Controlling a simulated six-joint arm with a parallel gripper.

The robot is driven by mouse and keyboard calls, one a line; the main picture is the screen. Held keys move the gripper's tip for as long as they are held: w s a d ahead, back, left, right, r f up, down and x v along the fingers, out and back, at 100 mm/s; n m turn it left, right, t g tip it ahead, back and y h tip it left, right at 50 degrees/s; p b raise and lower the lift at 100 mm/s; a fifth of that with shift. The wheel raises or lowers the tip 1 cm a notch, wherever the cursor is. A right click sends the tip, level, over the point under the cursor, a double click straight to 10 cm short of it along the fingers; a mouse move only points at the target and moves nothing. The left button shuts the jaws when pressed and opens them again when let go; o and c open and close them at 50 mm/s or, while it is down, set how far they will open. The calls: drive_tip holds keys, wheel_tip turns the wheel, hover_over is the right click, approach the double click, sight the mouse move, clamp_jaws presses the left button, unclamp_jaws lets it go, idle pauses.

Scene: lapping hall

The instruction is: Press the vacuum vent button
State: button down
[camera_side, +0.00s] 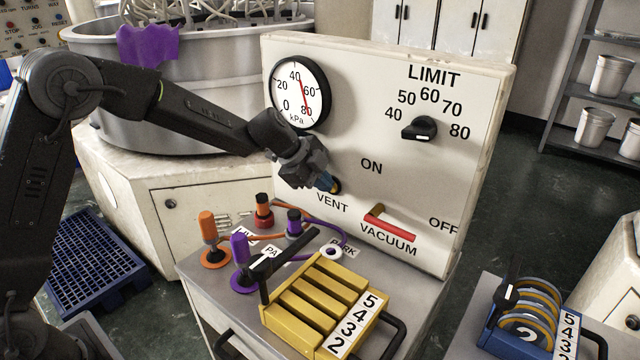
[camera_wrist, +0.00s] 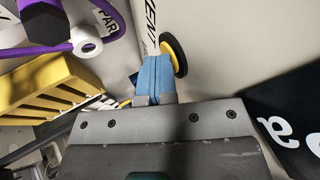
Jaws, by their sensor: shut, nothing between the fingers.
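The vent button is on the white panel (camera_side: 365,240), just above the word VENT. In the side view it is mostly hidden behind my gripper (camera_side: 331,184), with only a dark and yellowish edge showing. In the wrist view the vent button (camera_wrist: 174,55) shows as a yellow disc with a black rim. My gripper (camera_wrist: 152,68) has blue fingertips, closed together and empty. The fingertips are right beside the button; I cannot tell whether they touch it.
A red VACUUM lever (camera_side: 390,229) sits right of VENT, below a gauge (camera_side: 300,92) and a black LIMIT knob (camera_side: 419,128). A yellow slotted rack (camera_side: 290,318), orange and purple plugs with cables, and a white ring (camera_side: 333,252) stand on the cart below. A blue disc rack (camera_side: 500,330) is at right.

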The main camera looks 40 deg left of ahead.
drive_tip(key=shift+w+r, duration=0.1)
drive_tip(key=shift+w, duration=0.35)
drive_tip(key=shift+a+r, duration=0.1)
drive_tip(key=v, duration=0.8)
drive_tip(key=shift+s, duration=0.4)
